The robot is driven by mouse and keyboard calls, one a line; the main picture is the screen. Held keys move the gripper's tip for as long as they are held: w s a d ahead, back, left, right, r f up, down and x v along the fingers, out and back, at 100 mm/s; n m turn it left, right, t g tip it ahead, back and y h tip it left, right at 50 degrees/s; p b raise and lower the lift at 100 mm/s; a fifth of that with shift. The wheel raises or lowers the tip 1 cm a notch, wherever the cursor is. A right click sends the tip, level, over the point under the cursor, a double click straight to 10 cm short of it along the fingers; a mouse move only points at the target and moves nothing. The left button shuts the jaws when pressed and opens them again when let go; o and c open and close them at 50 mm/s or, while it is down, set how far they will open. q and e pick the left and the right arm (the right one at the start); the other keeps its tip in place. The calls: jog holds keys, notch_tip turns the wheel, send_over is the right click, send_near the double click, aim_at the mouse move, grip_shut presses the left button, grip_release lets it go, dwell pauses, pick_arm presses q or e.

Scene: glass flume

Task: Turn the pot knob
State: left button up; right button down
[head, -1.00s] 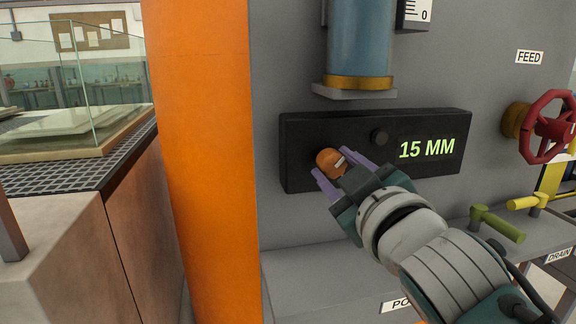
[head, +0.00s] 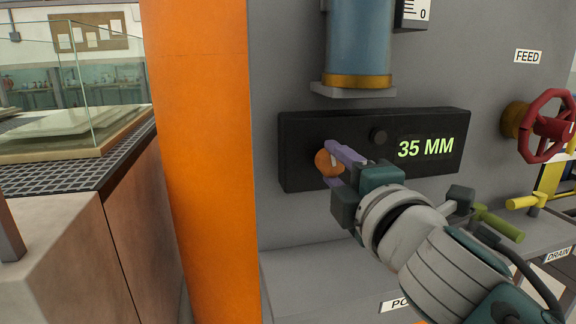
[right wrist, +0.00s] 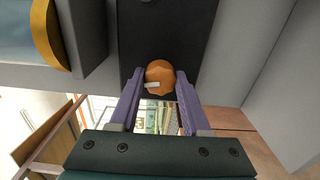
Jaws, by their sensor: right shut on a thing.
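The pot knob is an orange round knob (head: 325,163) with a white pointer mark, on the left part of a black panel (head: 300,127). The panel's green display (head: 426,147) reads 35 MM. My right gripper (head: 338,163) has its purple fingers on either side of the knob and is shut on it. In the right wrist view the knob (right wrist: 160,77) sits between the two fingertips (right wrist: 160,84), its white mark pointing left. My left gripper is not in view.
A small black button (head: 378,136) sits between knob and display. A blue cylinder (head: 359,45) stands above the panel. A red handwheel (head: 548,126) is at the right, with green (head: 498,224) and yellow (head: 527,202) lever handles below. An orange post (head: 200,150) stands left.

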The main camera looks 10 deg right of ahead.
jog(key=n, duration=0.4)
jog(key=shift+n, duration=0.3)
jog(key=shift+n+p, duration=0.4)
jog(key=shift+n, duration=1.9)
jog(key=shift+c, duration=1.9)
grip_release()
jog(key=s, duration=1)
jog(key=shift+d, duration=0.15)
